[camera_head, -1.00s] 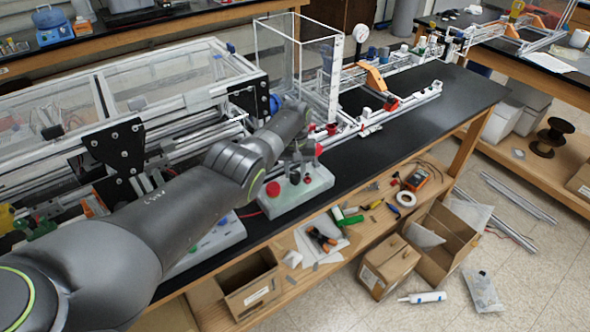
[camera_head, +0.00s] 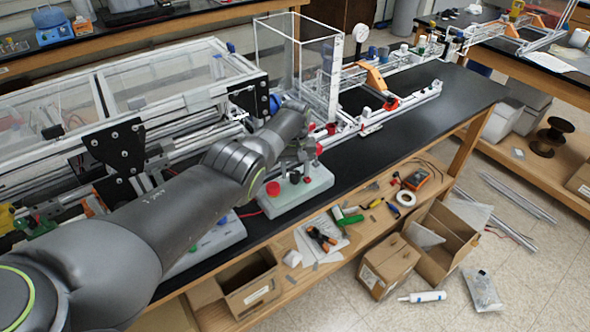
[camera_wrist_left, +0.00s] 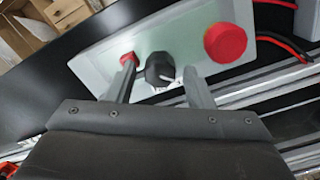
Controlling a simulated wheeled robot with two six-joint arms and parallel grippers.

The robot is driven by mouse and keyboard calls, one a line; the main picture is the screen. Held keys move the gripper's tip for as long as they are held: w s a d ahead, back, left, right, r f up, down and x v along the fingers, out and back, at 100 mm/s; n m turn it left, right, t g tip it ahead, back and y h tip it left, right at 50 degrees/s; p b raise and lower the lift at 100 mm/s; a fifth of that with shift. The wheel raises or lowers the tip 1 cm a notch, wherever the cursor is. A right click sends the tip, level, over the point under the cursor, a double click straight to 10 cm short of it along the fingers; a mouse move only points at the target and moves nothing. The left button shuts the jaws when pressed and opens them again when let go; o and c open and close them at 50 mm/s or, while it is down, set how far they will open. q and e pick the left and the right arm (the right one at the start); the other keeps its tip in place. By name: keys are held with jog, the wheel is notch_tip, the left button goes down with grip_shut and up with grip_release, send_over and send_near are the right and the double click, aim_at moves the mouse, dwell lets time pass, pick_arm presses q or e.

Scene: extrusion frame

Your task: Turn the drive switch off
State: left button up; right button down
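The drive switch is a black rotary knob (camera_wrist_left: 160,66) with a pale pointer mark, on a pale green-white control box (camera_wrist_left: 100,60). The box also shows in the head view (camera_head: 318,186), near the bench's front edge. My left gripper (camera_wrist_left: 160,72) is open, with one finger on each side of the knob and visible gaps to it. In the head view the left gripper (camera_head: 301,166) points down over the box, partly hiding the knob. A large red mushroom button (camera_wrist_left: 225,43) and a smaller red button (camera_wrist_left: 127,58) flank the knob. My right gripper is not in view.
A second pale box with coloured buttons (camera_head: 222,238) lies partly behind my left arm. The aluminium extrusion frame (camera_head: 175,128) and a clear enclosure (camera_head: 283,60) stand behind. The black bench top (camera_head: 450,100) is clear to the right. Cartons and tools fill the lower shelf.

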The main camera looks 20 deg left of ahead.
aim_at(295, 173)
pick_arm(q)
jog(key=shift+r, duration=0.1)
jog(key=shift+r, duration=0.25)
notch_tip(295, 173, up, 5)
jog(key=shift+f+p, duration=0.15)
jog(key=shift+p, duration=0.85)
notch_tip(295, 173, up, 12)
jog(key=b, duration=0.2)
jog(key=shift+b, duration=0.3)
